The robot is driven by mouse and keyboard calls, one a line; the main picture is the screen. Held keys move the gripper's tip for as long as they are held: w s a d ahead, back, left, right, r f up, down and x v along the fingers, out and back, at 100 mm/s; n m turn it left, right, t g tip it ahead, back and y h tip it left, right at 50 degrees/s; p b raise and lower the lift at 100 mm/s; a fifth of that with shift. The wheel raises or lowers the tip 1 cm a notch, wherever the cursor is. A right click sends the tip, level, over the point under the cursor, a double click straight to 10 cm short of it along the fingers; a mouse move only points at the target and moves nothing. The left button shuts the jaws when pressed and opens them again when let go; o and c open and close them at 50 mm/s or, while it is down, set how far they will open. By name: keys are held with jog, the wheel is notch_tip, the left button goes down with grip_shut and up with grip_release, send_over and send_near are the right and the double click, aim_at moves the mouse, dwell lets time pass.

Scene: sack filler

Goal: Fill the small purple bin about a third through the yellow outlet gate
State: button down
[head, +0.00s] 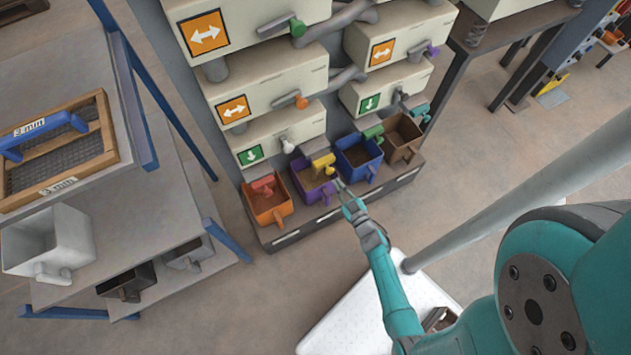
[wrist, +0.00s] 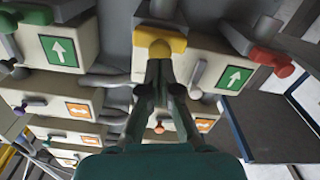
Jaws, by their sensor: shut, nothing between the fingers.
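The small purple bin (head: 299,190) stands on the low shelf under the dispenser, between an orange bin and a blue bin. The yellow outlet gate (head: 323,163) hangs over its opening and hides part of the inside; how much the bin holds is unclear. My gripper (head: 341,187) is at the right front side of the purple bin, close to the yellow gate. In the wrist view the gate (wrist: 160,45) shows just beyond my fingertips (wrist: 158,68). The fingers are shut with nothing between them. Whether they touch the gate is unclear.
The orange bin (head: 280,210) is left of the purple one; the blue bin (head: 372,172) and brown bin (head: 411,151) are right. A red gate (head: 262,183) and a green gate (head: 373,132) flank the yellow one. Shelving (head: 100,270) stands at left. Floor in front is partly free.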

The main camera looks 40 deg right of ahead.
jog(key=shift+x, duration=2.6)
send_near(331, 173)
jog(key=shift+w+d, duration=0.15)
jog(key=shift+w, duration=0.15)
